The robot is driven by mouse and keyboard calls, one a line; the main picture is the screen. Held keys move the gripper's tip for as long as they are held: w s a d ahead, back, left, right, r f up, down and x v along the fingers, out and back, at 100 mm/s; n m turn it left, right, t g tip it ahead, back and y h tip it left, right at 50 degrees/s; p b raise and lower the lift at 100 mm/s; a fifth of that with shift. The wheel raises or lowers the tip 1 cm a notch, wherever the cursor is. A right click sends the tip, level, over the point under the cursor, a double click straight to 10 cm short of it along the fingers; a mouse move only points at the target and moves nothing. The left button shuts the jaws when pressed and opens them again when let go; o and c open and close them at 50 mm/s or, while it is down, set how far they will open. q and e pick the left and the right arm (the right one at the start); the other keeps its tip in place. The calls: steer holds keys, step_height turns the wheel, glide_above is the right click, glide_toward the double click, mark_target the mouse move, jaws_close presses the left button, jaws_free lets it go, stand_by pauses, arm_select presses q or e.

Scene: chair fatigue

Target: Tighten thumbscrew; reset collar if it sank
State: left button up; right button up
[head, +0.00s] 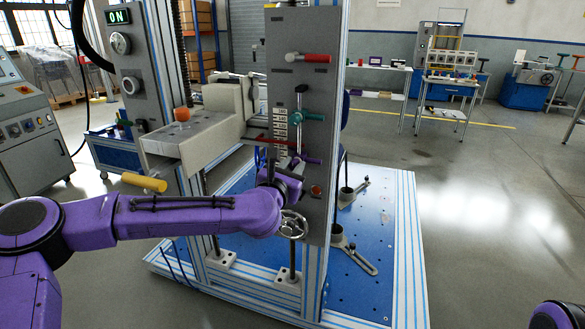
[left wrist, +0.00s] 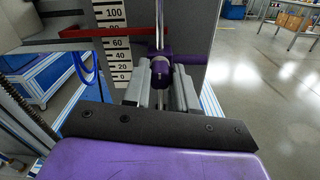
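The test stand's grey column (head: 298,90) carries a vertical rod, a white number scale (head: 281,128) and a red bar (head: 275,140). A purple knob with a side handle (head: 311,160) sits low on the rod; a teal handle (head: 309,117) is above it. In the left wrist view the purple knob (left wrist: 162,73) is near the low end of the scale (left wrist: 117,45), below the red bar (left wrist: 100,33). My left gripper (head: 287,172) is at this knob. Its fingers (left wrist: 161,88) lie on either side of it; contact is unclear. My right gripper is out of view.
A red-handled lever (head: 308,57) is higher on the column. A handwheel (head: 292,225) is below my left gripper. A grey block with an orange knob (head: 182,114) and a yellow handle (head: 145,182) stand at the left. Open floor lies right of the blue base plate (head: 375,220).

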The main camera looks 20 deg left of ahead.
arm_select(q)
jaws_close()
steer(key=shift+m, duration=0.3)
steer(key=m, duration=0.5)
steer(key=shift+r+p, duration=0.1)
steer(key=shift+p, duration=0.3)
steer(key=m+p, duration=0.1)
steer(key=m, duration=0.2)
steer(key=shift+m, duration=0.4)
steer(key=m+p, duration=0.1)
steer(key=m, duration=0.3)
steer(key=shift+m, duration=0.3)
steer(key=m+p, duration=0.2)
steer(key=m, duration=0.3)
steer(key=shift+m+p, duration=0.6)
steer(key=shift+m, duration=1.9)
